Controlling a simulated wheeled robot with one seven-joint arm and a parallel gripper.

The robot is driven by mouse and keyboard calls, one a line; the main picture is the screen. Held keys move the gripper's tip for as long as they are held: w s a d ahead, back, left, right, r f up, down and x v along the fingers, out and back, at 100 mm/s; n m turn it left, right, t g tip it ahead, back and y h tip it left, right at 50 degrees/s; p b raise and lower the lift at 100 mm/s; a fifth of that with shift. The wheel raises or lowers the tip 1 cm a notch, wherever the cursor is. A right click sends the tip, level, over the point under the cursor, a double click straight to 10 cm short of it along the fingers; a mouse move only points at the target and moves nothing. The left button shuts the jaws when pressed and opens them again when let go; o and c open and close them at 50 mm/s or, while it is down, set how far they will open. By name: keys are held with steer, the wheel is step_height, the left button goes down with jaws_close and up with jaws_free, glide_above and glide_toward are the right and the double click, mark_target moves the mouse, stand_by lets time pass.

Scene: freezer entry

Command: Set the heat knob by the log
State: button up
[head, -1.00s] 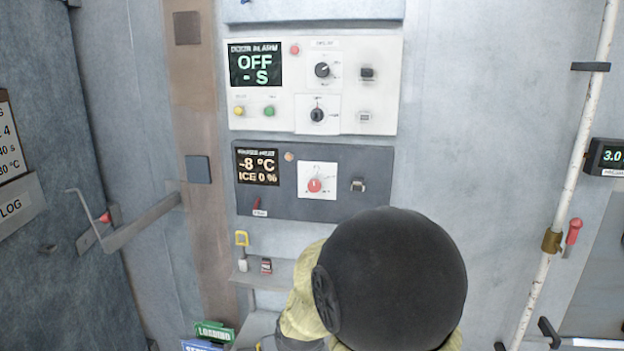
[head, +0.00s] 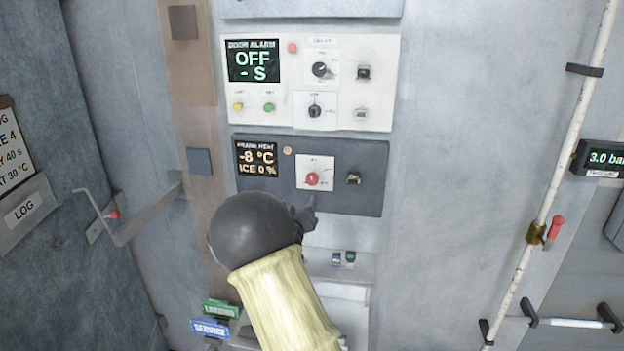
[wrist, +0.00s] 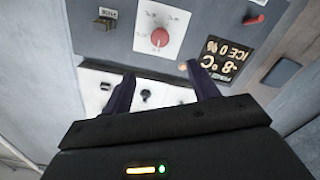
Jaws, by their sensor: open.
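The red heat knob (head: 312,179) sits on a white plate on the dark frame heat panel; it also shows in the wrist view (wrist: 159,38). The panel display (head: 257,159) reads -8 °C and ICE 0 %. The log (head: 15,150) hangs at the left edge, partly cut off; its lines end in 4, 40 s and 30 °C. My gripper (head: 309,202) is just below the knob in the head view, partly hidden by my arm. In the wrist view my gripper (wrist: 162,88) has its two dark fingers apart with nothing between them, and the knob lies beyond the fingertips.
The white door alarm panel (head: 310,82) above carries two black knobs, buttons and switches. A small shelf (head: 340,268) with small items is below. A white pipe (head: 560,160) with a red-handled valve runs at right. A bent metal handle (head: 135,225) juts out at left.

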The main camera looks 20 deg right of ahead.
mark_target(311, 181)
steer(key=p+x, duration=0.8)
steer(key=x, duration=0.7)
steer(key=shift+d+r, duration=0.1)
steer(key=shift+d, duration=0.05)
steer(key=shift+p+x, duration=0.45)
steer(key=shift+x, duration=0.7)
steer(key=c, duration=1)
